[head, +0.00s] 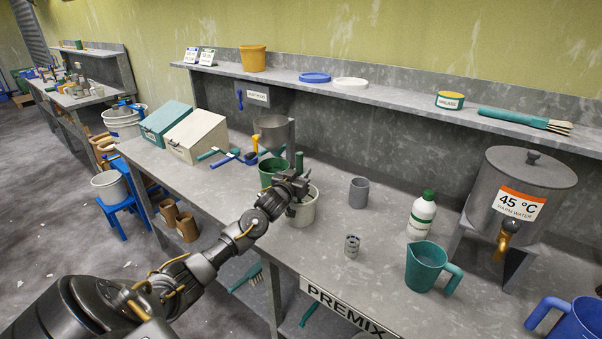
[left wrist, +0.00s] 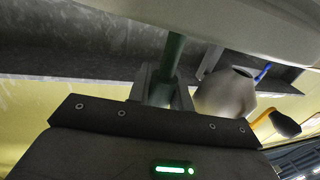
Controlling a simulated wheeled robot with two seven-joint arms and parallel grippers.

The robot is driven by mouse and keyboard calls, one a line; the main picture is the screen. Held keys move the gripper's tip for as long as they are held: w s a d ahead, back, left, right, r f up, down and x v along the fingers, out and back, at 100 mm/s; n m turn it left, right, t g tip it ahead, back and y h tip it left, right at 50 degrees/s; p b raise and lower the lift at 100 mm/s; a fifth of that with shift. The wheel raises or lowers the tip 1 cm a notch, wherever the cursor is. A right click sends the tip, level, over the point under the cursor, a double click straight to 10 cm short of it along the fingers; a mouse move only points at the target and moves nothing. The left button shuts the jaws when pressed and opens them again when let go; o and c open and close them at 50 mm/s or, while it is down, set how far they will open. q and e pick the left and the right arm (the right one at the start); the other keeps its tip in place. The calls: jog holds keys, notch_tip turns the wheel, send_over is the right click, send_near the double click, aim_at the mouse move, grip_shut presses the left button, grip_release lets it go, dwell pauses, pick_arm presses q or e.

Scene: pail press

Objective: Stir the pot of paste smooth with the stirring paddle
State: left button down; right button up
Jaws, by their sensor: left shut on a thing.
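My left gripper (head: 297,186) is shut on the green handle of the stirring paddle (head: 299,161). The handle stands roughly upright and shows above the jaws. In the left wrist view the green handle (left wrist: 174,58) runs between the fingers. A whitish pot (head: 302,211) stands on the bench right below the gripper, partly covered by it. The paddle's lower end and the paste are hidden, so I cannot tell how deep the paddle sits. My right gripper is not in view.
A dark green pot (head: 268,171) stands just behind the gripper. A grey cup (head: 359,191), a small metal cylinder (head: 352,246), a white bottle (head: 422,214) and a teal jug (head: 426,267) stand to the right. A warm water tank (head: 520,185) stands farther right.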

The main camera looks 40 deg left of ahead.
pick_arm(q)
jog(key=shift+a+f, duration=0.15)
dwell(0.3)
jog(key=shift+s+a+p, duration=0.2)
jog(key=shift+s+p, duration=0.2)
jog(key=shift+s, duration=0.15)
jog(key=shift+s+a+p, duration=0.15)
jog(key=shift+s+p, duration=0.25)
jog(key=shift+s, duration=0.1)
jog(key=shift+w, duration=0.1)
